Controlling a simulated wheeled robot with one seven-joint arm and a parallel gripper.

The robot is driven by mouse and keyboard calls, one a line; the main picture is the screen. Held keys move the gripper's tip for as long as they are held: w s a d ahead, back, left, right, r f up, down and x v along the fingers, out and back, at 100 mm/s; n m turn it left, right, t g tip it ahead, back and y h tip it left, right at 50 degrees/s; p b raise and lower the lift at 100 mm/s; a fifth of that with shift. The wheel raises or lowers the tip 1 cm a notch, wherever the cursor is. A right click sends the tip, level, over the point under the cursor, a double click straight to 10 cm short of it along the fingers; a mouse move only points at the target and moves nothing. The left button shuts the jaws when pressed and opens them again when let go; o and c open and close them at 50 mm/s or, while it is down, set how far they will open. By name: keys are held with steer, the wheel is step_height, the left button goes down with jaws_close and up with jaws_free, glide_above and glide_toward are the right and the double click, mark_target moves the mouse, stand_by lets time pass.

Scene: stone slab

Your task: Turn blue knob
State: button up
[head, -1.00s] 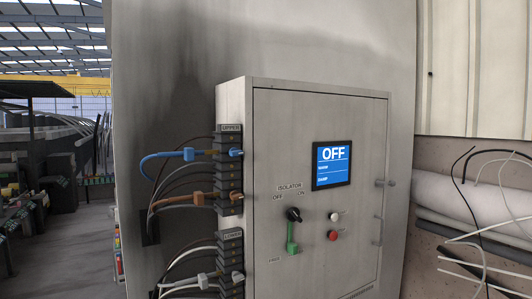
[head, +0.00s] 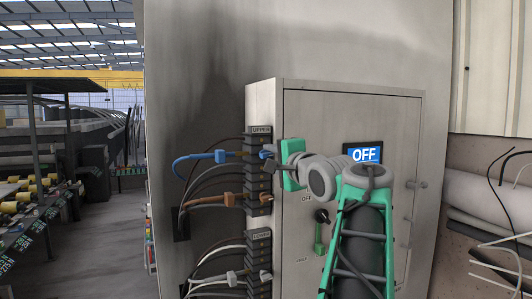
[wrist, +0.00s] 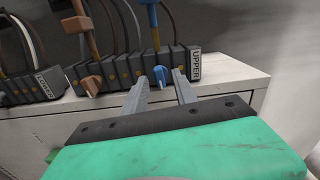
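The blue knob (wrist: 160,75) is on the black UPPER terminal strip (head: 258,172), in line with the blue cable's plug (head: 220,156). My gripper (wrist: 161,82) is open, with one fingertip on each side of the blue knob in the wrist view. I see a gap beside the knob and cannot tell whether a finger touches it. In the head view my gripper (head: 272,163) is at the left edge of the cabinet and largely covers the knob.
An orange knob (wrist: 93,83) is on the same strip, with an orange plug (head: 229,198) beside it. The LOWER strip (head: 258,262) is below. The cabinet's screen (head: 366,154) reads OFF. The isolator handle (head: 319,235) is partly behind my arm.

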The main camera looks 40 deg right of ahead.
mark_target(268, 156)
steer(key=x, duration=0.3)
steer(key=shift+w+p, duration=0.2)
steer(key=shift+p, duration=0.1)
steer(key=shift+c, duration=0.3)
jaws_close()
